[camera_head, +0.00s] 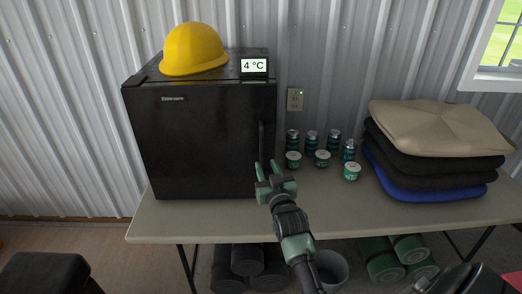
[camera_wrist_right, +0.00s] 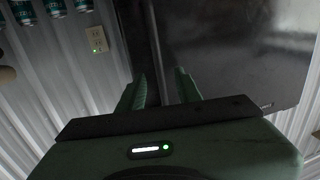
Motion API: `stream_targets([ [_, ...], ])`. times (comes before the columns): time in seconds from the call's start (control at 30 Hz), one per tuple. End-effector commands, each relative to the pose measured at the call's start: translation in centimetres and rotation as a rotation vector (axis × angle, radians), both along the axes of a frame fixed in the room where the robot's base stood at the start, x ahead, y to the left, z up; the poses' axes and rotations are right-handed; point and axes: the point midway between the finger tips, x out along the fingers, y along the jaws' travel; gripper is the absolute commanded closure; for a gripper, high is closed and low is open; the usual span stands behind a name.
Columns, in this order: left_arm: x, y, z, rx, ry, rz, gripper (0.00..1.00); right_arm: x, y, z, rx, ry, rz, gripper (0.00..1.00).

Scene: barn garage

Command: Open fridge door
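The fridge (camera_head: 200,140) is a small black box standing on the table, with its door closed and facing me. A dark vertical handle (camera_head: 262,138) runs along the door's right edge. My right gripper (camera_head: 266,168) is in front of the lower right of the door, near the handle's lower end. Its two green fingers are apart. In the right wrist view the open fingers (camera_wrist_right: 162,88) point at the fridge's dark edge and door face (camera_wrist_right: 235,50). A dark vertical strip shows between them; I cannot tell whether they touch it. My left gripper is not in view.
A yellow hard hat (camera_head: 194,49) and a temperature display (camera_head: 254,66) sit on the fridge. Several cans and small tubs (camera_head: 322,158) stand right of it, then stacked cushions (camera_head: 435,150). The table (camera_head: 215,222) is clear in front. A wall outlet (camera_head: 295,99) is behind.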

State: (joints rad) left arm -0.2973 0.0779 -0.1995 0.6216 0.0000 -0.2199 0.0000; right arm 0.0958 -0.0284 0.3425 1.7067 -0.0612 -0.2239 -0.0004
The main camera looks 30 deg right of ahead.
Motion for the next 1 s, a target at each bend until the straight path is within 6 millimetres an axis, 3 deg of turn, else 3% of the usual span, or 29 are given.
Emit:
stream_targets([
  [0.27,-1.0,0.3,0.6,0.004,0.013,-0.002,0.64,3.6,-1.4,0.6,-0.003,-0.010,-0.003,0.66],
  [0.5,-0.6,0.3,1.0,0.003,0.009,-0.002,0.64,6.4,-2.5,0.5,-0.002,-0.009,-0.002,0.66],
  [0.9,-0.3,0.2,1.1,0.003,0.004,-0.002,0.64,7.2,-2.7,0.4,-0.002,-0.008,-0.002,0.66],
  [0.93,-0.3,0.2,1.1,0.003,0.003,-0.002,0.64,7.2,-2.7,0.4,-0.002,-0.008,-0.002,0.69],
  [1.0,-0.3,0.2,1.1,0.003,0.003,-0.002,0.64,7.2,-2.7,0.4,-0.002,-0.008,-0.002,0.88],
])
